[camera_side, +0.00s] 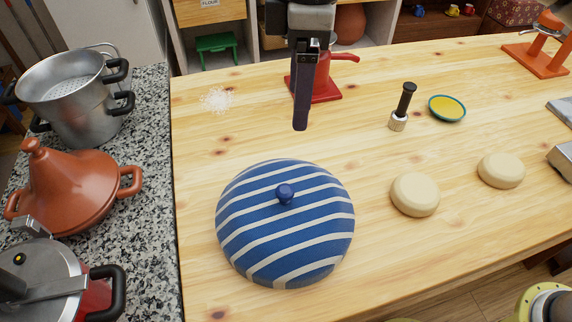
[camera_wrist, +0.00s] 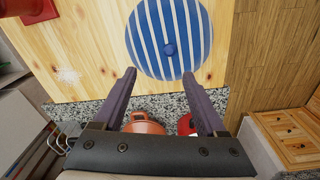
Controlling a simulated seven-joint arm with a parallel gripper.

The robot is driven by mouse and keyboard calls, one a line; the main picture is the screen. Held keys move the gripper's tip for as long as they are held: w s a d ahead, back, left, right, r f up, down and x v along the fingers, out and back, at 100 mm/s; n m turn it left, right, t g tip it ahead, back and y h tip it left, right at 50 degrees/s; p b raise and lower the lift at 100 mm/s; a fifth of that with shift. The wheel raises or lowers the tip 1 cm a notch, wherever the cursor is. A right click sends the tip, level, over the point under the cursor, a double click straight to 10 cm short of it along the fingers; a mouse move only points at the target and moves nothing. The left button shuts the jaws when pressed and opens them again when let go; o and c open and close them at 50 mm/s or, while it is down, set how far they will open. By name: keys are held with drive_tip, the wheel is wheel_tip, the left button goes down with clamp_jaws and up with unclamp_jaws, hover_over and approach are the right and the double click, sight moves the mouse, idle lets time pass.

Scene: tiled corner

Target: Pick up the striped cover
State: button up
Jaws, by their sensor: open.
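The striped cover (camera_side: 262,232) is a blue and white dome with a small blue knob (camera_side: 285,193) on top. It sits on the wooden table at the front left in the side view. It also shows at the top of the wrist view (camera_wrist: 150,42), with its knob facing the camera. My gripper (camera_side: 301,128) is above the table, behind the cover in the side view and apart from it. In the wrist view its two fingers (camera_wrist: 160,86) are spread with nothing between them. What lies under the cover is hidden.
Two dough rounds (camera_side: 415,194) lie right of the cover. A red press (camera_side: 322,80) stands behind my gripper. A black-handled tool (camera_side: 403,106) and a yellow dish (camera_side: 447,108) lie farther right. A tagine (camera_side: 65,190) and pots crowd the granite counter at left.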

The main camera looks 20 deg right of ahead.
sight(285, 189)
drive_tip(key=shift+n, duration=0.3)
drive_tip(key=f, duration=0.5)
drive_tip(key=s+a+f, duration=0.1)
drive_tip(key=f, duration=0.5)
drive_tip(key=a+f, duration=0.1)
drive_tip(key=f, duration=0.4)
drive_tip(key=shift+s+f, duration=0.2)
drive_tip(key=shift+s, duration=0.1)
drive_tip(key=shift+a, duration=0.1)
clamp_jaws()
drive_tip(key=shift+r, duration=0.1)
idle(0.4)
